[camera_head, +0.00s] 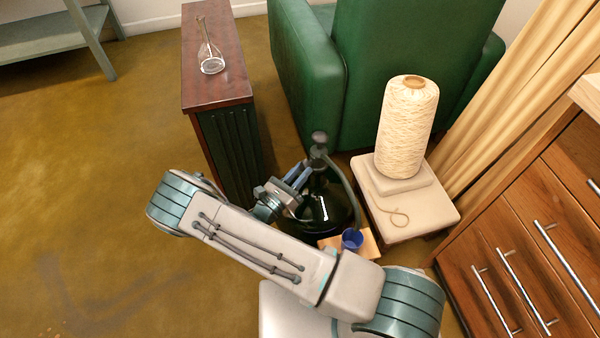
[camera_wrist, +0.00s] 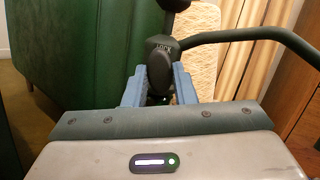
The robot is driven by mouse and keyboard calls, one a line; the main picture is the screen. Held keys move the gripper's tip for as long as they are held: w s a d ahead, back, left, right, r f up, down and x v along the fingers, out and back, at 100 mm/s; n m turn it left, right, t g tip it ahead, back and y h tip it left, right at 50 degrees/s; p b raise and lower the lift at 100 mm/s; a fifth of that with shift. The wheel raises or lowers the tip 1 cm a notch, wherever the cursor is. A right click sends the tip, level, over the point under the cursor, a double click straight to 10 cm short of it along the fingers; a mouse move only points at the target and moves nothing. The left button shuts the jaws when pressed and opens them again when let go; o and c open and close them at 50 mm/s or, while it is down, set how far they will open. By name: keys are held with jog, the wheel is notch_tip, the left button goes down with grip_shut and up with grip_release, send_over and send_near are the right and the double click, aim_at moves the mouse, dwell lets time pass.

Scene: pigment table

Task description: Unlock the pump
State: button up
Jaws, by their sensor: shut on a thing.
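The pump (camera_head: 321,205) is a dark, glossy rounded body on a low stand, with an upright neck, a knob on top and a curved black handle or hose running down its right side. In the wrist view a black collar (camera_wrist: 160,62) on its neck, with faint lettering like "LOCK", stands upright between the blue fingers. My gripper (camera_head: 302,176) reaches the neck from the left, and in the wrist view my gripper (camera_wrist: 158,80) is shut on that collar. The lower neck is hidden behind my gripper.
A small blue cup (camera_head: 352,240) stands at the pump's front right. A cone of yarn (camera_head: 408,125) sits on a pale stool at right. A glass flask (camera_head: 210,60) stands on a narrow cabinet at left. A green armchair (camera_head: 395,60) is behind; wooden drawers (camera_head: 530,240) flank the right.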

jog(key=shift+m+g+h, duration=0.5)
jog(key=shift+m+g, duration=0.1)
jog(key=shift+m, duration=1.4)
jog(key=o, duration=1)
jog(key=p+v, duration=0.1)
jog(key=v, duration=1.3)
jog(key=shift+w+p, duration=0.15)
jog(key=shift+p, duration=0.15)
